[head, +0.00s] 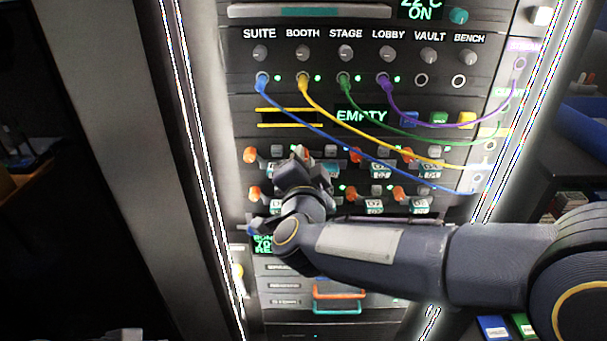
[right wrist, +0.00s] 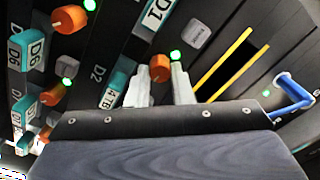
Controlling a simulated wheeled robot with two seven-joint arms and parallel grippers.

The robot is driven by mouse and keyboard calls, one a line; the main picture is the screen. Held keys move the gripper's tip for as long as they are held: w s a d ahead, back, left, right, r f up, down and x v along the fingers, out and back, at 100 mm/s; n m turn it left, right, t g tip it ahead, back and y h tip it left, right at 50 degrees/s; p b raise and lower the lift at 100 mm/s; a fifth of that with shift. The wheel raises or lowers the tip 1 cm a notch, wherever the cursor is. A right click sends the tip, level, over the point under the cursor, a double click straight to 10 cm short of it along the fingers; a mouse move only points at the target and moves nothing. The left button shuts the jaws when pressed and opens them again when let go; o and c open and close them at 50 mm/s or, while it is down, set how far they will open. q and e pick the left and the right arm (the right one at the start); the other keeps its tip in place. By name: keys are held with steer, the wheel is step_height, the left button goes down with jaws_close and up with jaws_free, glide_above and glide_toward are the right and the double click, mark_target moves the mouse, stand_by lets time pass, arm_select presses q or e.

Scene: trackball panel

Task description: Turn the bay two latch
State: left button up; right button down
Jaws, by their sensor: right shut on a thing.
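The bay two latch (right wrist: 160,66) is a small orange knob beside the D2 label in the right wrist view. My right gripper (right wrist: 160,88) has its two pale fingers on either side of this knob, shut on it. In the head view my right gripper (head: 299,155) is at the upper drive row, second position from the left, and hides most of the latch. The D1 latch (head: 250,155) is an orange knob to its left.
More orange latches (head: 355,153) and teal-labelled drives lie right of the gripper and in the row below. Above, blue, yellow, green and purple cables (head: 385,157) sag across the panel to the right. The EMPTY slot (head: 290,117) with yellow edges is just above.

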steer(key=shift+f+m+b, duration=0.15)
steer(key=shift+m+b, duration=2.9)
steer(key=shift+m, duration=0.55)
steer(key=c, duration=1.3)
jaws_free()
steer(key=s, duration=0.8)
